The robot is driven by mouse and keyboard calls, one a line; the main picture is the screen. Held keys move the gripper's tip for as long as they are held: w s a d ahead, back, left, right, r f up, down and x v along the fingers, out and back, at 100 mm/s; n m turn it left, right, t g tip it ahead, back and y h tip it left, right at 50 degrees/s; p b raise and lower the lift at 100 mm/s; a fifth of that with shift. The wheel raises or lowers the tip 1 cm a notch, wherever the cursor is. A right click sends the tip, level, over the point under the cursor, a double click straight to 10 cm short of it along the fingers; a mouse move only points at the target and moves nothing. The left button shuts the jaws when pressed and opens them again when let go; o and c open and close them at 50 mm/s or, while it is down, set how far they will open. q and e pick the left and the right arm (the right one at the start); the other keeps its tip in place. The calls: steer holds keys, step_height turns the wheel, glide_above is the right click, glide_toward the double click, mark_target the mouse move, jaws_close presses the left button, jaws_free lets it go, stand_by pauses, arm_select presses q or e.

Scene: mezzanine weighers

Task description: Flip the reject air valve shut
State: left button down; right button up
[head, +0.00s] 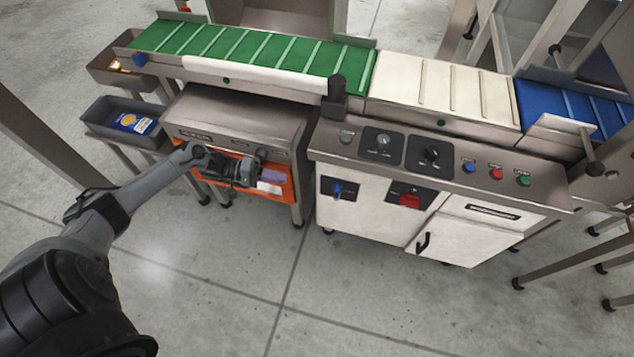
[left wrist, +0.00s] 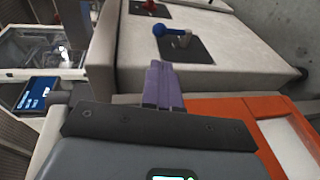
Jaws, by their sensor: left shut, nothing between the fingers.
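A blue-handled valve (head: 337,189) sits on a dark square plate on the left part of the white cabinet front. In the left wrist view the blue handle (left wrist: 172,31) lies across its plate, beyond my fingertips. My left gripper (head: 273,174) is in front of the orange-edged unit, to the left of the blue valve and apart from it. Its purple fingers (left wrist: 163,86) are shut together with nothing between them, pointing toward the valve's side of the cabinet. My right gripper is not in view.
A red rotary switch (head: 409,201) sits right of the valve, above a cabinet door with a black handle (head: 423,243). An orange tray (head: 282,187) juts out beneath my left gripper. The console top (head: 335,140) overhangs the valve. The floor in front is clear.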

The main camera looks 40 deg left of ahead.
arm_select(q)
steer(key=b, duration=0.6)
glide_toward(338, 190)
steer(key=w+d+f, duration=0.2)
steer(key=w, duration=0.2)
steer(key=shift+w+d, duration=0.15)
steer(key=shift+d, duration=0.4)
